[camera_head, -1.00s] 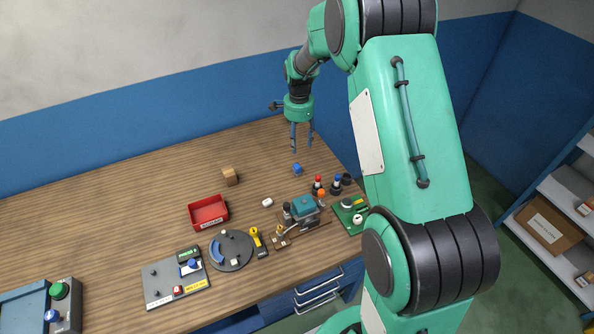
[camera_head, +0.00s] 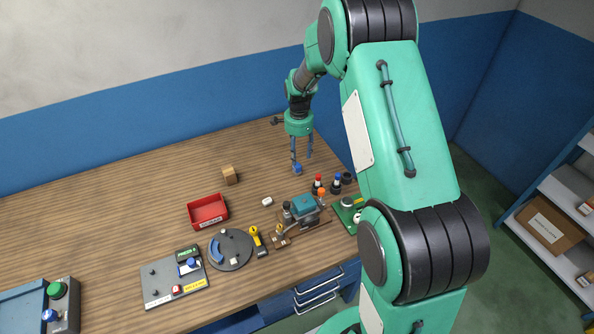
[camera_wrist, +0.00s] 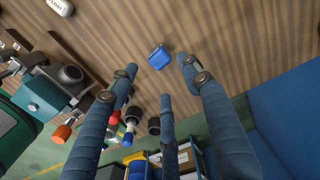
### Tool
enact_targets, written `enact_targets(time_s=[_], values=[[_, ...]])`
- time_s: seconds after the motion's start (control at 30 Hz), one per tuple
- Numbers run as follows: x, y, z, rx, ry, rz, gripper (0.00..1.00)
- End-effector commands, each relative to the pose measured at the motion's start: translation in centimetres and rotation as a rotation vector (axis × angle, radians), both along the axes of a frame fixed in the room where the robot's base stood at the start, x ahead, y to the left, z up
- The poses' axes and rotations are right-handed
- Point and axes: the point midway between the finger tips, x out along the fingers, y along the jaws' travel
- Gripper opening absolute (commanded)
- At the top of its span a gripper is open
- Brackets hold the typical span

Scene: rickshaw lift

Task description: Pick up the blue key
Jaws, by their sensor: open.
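The blue key (camera_head: 297,169) is a small blue block-like piece on the wooden table, near the back right. My gripper (camera_head: 302,164) points down above the table with its fingers spread, its tips close to the key in the head view. In the wrist view the key (camera_wrist: 158,57) lies beyond the fingertips, in the gap between the left and right fingers of my gripper (camera_wrist: 155,70). I see no finger closed on it. I cannot tell the exact height left between tips and key.
A teal-topped device (camera_head: 304,207) and several small knobbed pieces, including a red-topped one (camera_head: 318,181), stand in front and right of the key. A wooden block (camera_head: 229,175) and a red bin (camera_head: 208,212) are to the left. The table behind the key is clear.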

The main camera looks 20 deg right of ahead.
Motion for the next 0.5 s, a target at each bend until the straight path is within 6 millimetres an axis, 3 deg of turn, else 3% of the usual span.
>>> enact_targets(time_s=[0.2, 0.5], values=[[0.0, 0.0, -1.6, 0.0, -0.001, 0.0, 0.48], [0.0, 0.0, -1.7, 0.0, -0.001, 0.0, 0.48]])
